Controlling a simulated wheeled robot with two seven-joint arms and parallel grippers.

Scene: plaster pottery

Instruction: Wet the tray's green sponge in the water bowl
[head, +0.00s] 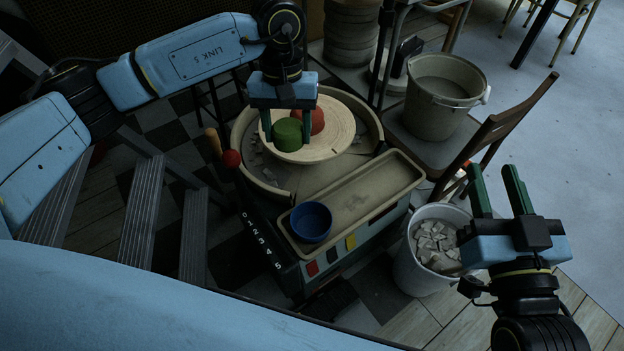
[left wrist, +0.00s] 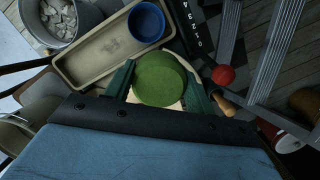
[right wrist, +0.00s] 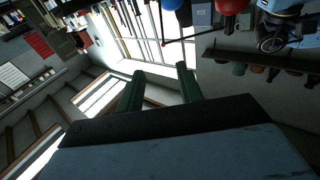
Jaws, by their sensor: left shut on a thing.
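The green sponge (head: 288,134) is a round green block above the pale wheel disc (head: 335,122). My left gripper (head: 287,130) is shut on it, with one finger at each side; the left wrist view shows the sponge (left wrist: 160,80) between the fingers. Whether the sponge touches the disc I cannot tell. The tray (head: 372,192) is a long beige trough in front of the wheel. The blue bowl (head: 311,222) stands in the tray's near left end; any water inside is too dark to see. My right gripper (head: 499,190) is open and empty, off to the right.
A red round thing (head: 314,120) is behind the sponge on the disc. A red-knobbed lever (head: 231,159) stands left of the tray. A bucket of pale shards (head: 435,245) is right of the tray, and a grey bucket (head: 440,95) is behind. A wooden chair back (head: 500,125) rises at right.

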